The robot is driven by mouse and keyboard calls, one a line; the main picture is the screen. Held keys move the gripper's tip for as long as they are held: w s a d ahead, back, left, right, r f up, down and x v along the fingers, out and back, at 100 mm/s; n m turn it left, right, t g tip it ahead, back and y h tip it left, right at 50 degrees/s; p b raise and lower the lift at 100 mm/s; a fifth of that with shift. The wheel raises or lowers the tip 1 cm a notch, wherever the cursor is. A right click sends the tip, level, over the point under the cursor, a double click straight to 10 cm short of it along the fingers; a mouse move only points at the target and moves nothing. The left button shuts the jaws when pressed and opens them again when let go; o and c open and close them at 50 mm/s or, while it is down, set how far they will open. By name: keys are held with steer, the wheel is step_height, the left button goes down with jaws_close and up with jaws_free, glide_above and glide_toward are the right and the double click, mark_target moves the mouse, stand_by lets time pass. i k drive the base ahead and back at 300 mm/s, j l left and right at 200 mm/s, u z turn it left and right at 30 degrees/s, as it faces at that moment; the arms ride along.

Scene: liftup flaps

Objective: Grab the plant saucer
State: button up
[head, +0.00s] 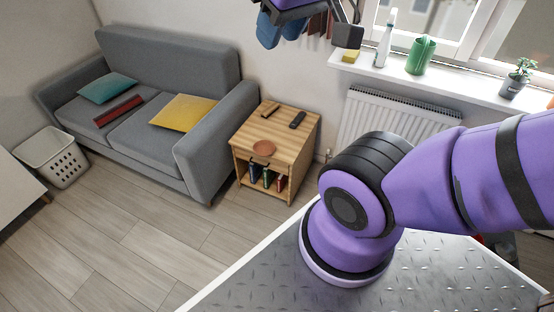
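The plant saucer is a small round terracotta-brown dish (264,148) lying near the front edge of the wooden side table (290,128). It looks empty. My gripper (325,22) shows only in part at the top edge of the head view, purple and black. It is high above and apart from the saucer. The frame cuts off much of it, so I cannot tell whether its fingers are open or shut. No object shows in it.
A dark remote (298,120) and a small brown item (270,109) lie behind the saucer. Books stand on the shelf below. A grey sofa (165,95) is left of the table, a radiator (395,118) right. The windowsill holds a green can (421,55), bottle and potted plant.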

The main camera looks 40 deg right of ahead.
mark_target(264, 148)
steer(key=k+z, duration=0.15)
steer(key=z, duration=0.3)
steer(key=k+z, duration=0.1)
steer(key=z, duration=0.3)
steer(key=k+l+z, duration=0.1)
steer(key=z, duration=0.35)
steer(key=j+z, duration=0.15)
steer(key=z, duration=0.25)
steer(key=i+j+z, duration=0.1)
steer(key=z, duration=0.25)
steer(key=j+z, duration=0.2)
steer(key=z, duration=0.2)
steer(key=j+z, duration=0.15)
steer(key=z, duration=0.2)
steer(key=k+j, duration=0.1)
steer(key=j, duration=0.45)
steer(key=k+j, duration=0.1)
steer(key=j, duration=0.45)
steer(key=k+j, duration=0.1)
steer(key=j, duration=0.45)
steer(key=k+j, duration=0.1)
steer(key=j, duration=0.4)
steer(key=k+j, duration=0.1)
steer(key=j, duration=1)
steer(key=k+j, duration=0.15)
steer(key=j, duration=0.4)
steer(key=k+j, duration=0.1)
steer(key=j, duration=0.45)
